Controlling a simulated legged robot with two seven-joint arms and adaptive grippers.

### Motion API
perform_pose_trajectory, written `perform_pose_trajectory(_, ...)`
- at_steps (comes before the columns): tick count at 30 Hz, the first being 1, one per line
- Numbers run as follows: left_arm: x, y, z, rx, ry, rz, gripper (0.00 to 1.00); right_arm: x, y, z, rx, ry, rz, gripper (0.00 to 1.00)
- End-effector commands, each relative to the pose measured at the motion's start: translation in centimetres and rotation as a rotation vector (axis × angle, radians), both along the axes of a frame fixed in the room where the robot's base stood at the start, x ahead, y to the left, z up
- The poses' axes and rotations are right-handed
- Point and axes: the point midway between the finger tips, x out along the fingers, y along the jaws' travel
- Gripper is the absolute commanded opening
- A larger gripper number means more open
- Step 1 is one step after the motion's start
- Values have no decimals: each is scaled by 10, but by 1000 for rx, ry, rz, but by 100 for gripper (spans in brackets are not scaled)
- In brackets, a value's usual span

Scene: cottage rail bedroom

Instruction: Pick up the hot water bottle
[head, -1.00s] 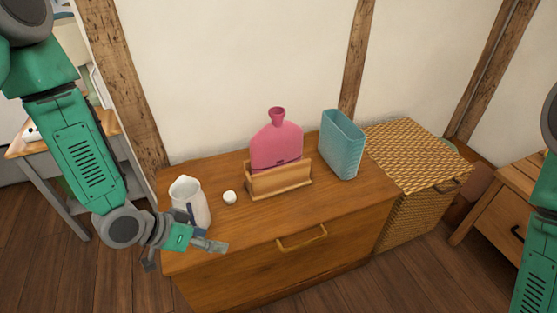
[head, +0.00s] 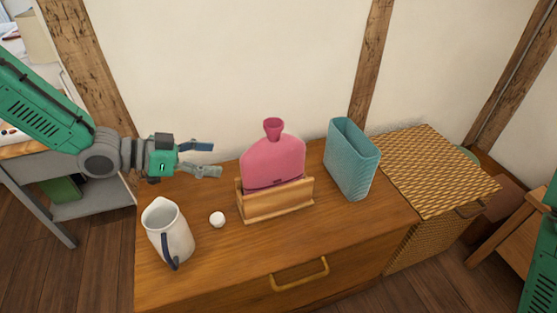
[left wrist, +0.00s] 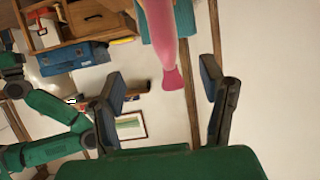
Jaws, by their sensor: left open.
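The pink hot water bottle (head: 274,160) stands upright in a wooden holder (head: 276,203) on the wooden chest, its neck up. My left gripper (head: 212,158) is open and empty, to the left of the bottle and apart from it, its fingers pointing right toward it. In the left wrist view the bottle (left wrist: 165,45) shows between and beyond the two open fingers (left wrist: 168,88), its neck end pointing down in the picture. My right gripper is out of view; only a piece of my right arm shows at the right edge of the head view.
A white pitcher (head: 168,231) and a small white round object (head: 217,219) stand on the chest (head: 235,270), left of the holder. A teal container (head: 351,160) stands just right of the bottle. A wicker basket (head: 430,170) is further right. The wall is close behind.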

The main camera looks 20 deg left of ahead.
Motion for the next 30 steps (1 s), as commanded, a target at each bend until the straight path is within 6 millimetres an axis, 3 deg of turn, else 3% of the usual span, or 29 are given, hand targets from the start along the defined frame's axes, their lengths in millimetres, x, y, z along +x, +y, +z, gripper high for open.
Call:
perform_pose_trajectory(5, 7, -9, -7, 1, -3, -5, 64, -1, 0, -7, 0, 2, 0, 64)
perform_pose_trajectory(15, 42, -54, -34, -1, -2, -4, 64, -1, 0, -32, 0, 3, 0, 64)
perform_pose_trajectory(21, 49, -63, -37, -2, -3, -3, 64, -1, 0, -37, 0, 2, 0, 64)
perform_pose_trajectory(30, 73, -90, -61, -2, -3, -3, 64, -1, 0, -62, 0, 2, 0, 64)
